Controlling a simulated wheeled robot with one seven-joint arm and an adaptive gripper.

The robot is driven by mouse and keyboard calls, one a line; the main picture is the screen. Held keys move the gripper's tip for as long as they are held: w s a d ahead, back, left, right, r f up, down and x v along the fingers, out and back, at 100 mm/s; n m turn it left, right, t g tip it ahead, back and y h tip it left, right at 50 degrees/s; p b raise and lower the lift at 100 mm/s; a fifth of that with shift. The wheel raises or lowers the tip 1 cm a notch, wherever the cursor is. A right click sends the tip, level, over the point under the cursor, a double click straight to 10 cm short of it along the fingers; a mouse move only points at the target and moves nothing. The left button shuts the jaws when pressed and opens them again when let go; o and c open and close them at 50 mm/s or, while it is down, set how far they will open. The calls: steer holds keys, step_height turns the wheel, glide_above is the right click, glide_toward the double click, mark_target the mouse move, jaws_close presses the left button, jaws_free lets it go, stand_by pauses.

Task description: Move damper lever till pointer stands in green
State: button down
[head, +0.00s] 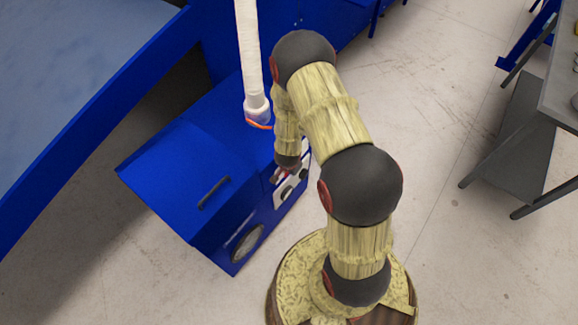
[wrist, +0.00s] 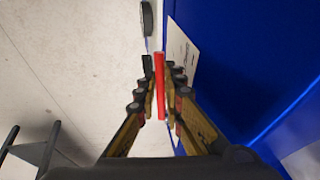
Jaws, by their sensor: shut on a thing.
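A red lever (wrist: 160,88) stands between the fingers of my gripper (wrist: 160,72) in the wrist view. The gripper is shut on it. A white plate (wrist: 183,48) lies on the blue face beside the lever. In the head view, the blue machine (head: 180,150) has a pale panel (head: 291,189) with dark round parts on its right side. My wrist reaches down to this panel, and my arm hides part of it. I cannot make out a pointer or a green zone in either view.
A white hose (head: 248,50) comes down to the machine behind my arm. A black handle (head: 214,192) is on its sloped lid, and a round gauge (head: 246,243) is on its front. A grey table (head: 560,85) stands at right. Open floor (head: 440,130) lies between.

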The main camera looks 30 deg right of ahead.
steer(key=shift+s, duration=0.1)
steer(key=shift+f+t+h+p, duration=0.3)
steer(key=shift+f+h+p, duration=0.2)
steer(key=shift+h+p, duration=0.25)
steer(key=shift+f+h, duration=0.45)
steer(key=shift+f, duration=0.05)
steer(key=shift+f+t+h+b, duration=0.2)
steer(key=shift+t+h+b, duration=0.1)
steer(key=shift+h+b, duration=0.15)
steer(key=shift+d, duration=0.1)
steer(key=c, duration=2)
jaws_free()
steer(key=shift+o, duration=0.5)
steer(key=shift+r, duration=0.1)
